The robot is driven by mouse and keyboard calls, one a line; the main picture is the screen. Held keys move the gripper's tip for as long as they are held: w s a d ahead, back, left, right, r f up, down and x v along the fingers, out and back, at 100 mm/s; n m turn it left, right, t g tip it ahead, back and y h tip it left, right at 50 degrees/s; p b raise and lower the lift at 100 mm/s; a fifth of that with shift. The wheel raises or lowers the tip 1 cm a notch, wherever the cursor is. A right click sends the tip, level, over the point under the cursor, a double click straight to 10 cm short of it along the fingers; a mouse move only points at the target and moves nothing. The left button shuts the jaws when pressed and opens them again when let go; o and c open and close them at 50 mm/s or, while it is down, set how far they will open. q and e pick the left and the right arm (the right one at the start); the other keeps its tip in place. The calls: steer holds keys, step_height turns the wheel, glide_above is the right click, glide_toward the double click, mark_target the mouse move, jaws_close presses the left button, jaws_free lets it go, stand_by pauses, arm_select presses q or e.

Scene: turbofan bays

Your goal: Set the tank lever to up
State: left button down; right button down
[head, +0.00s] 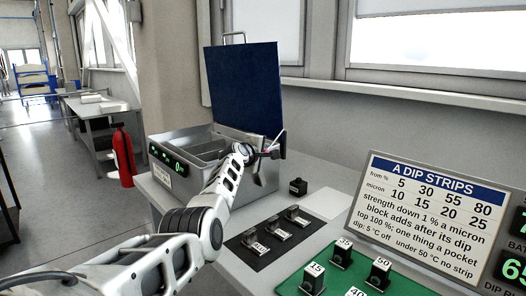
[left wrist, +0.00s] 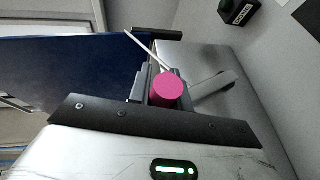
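The tank (head: 161,148) is a grey metal box on the bench, with its dark blue lid (head: 243,88) standing open. The tank lever's round pink knob shows in the left wrist view (left wrist: 167,91), face on, at the tank's right end. In the head view the lever is small and mostly hidden by my left gripper (head: 266,151). This gripper is at the tank's right side, close to the knob. My right gripper is not in view.
Small dark labelled blocks (head: 298,215) sit on a black mat right of the tank. More blocks (head: 341,252) stand on a green mat in front. A dip strips sign (head: 428,215) stands at the right. A red extinguisher (head: 123,158) is on the floor at left.

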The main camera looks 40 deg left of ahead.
arm_select(q)
steer(key=c, duration=1.3)
jaws_free()
steer(key=shift+w+d+f, duration=0.15)
steer(key=shift+d+f, duration=0.05)
steer(key=shift+f, duration=0.45)
steer(key=shift+r, duration=0.1)
steer(key=shift+a+r, duration=0.1)
steer(key=shift+r, duration=0.05)
steer(key=p+v, duration=0.1)
steer(key=v, duration=1.5)
steer(key=shift+a, duration=0.1)
steer(key=shift+c, duration=0.2)
